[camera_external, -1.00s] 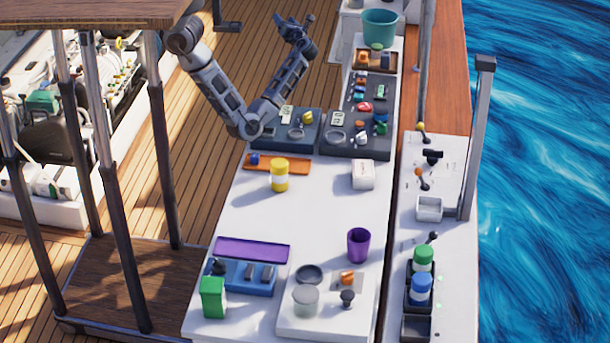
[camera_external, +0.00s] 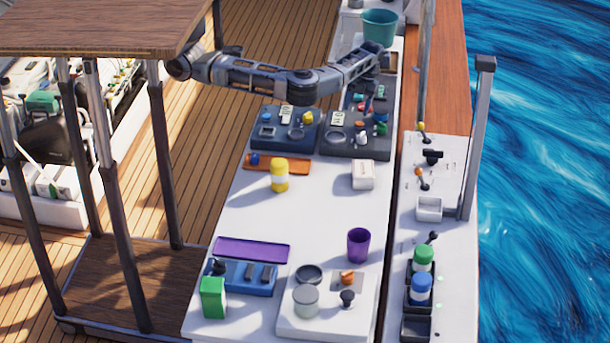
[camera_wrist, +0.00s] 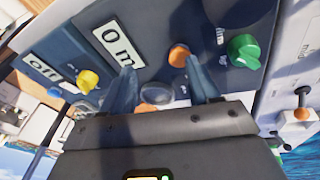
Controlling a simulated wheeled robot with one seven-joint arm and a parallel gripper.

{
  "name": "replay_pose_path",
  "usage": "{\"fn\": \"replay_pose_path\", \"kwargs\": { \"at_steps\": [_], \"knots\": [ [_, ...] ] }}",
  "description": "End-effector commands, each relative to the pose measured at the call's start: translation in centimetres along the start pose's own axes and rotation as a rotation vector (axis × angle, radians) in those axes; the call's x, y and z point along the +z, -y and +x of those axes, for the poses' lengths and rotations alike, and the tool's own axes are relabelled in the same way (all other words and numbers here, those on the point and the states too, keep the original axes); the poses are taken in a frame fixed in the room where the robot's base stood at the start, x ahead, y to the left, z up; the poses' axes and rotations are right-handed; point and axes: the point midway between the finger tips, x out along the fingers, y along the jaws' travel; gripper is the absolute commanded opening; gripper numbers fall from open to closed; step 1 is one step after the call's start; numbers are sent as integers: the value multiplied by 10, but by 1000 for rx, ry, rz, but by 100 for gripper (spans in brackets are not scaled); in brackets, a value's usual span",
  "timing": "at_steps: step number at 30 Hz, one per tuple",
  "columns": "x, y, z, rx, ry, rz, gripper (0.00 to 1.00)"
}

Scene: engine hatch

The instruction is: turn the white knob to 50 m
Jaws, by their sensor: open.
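The white knob (camera_external: 361,138) sits on the dark right-hand panel (camera_external: 372,150) at the back of the white counter, just below an orange knob. In the wrist view a rounded pale knob in shadow, which looks like the white knob (camera_wrist: 157,93), lies between my fingers, partly hidden by my gripper body. My gripper (camera_wrist: 159,66) is open over the panel, one finger on each side of it; contact cannot be told. In the external view my gripper (camera_external: 368,104) points down above the panel. The display (camera_wrist: 117,43) reads "0 m".
An orange knob (camera_wrist: 178,55) is close to my right finger. Green (camera_wrist: 243,50) and blue (camera_wrist: 232,10) knobs stand further right. A yellow knob (camera_wrist: 88,80) and a display reading "off" (camera_wrist: 46,72) are on the left panel. A white box (camera_external: 363,174) stands in front.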

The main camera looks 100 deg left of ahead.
Motion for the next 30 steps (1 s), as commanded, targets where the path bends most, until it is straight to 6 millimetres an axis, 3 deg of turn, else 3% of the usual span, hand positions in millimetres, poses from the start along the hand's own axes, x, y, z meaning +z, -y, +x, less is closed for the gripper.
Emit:
{"fn": "replay_pose_path", "kwargs": {
  "at_steps": [1,3,7,11,21,30],
  "knots": [
    [-21,19,-4,-35,-50,56,61],
    [-44,34,-12,-66,-105,117,61],
    [-69,50,-23,-97,-163,184,61],
    [-77,53,-20,-103,-177,200,61],
    [-84,56,28,-99,-175,195,61],
    [-88,58,50,-103,-173,196,61]
  ]
}}
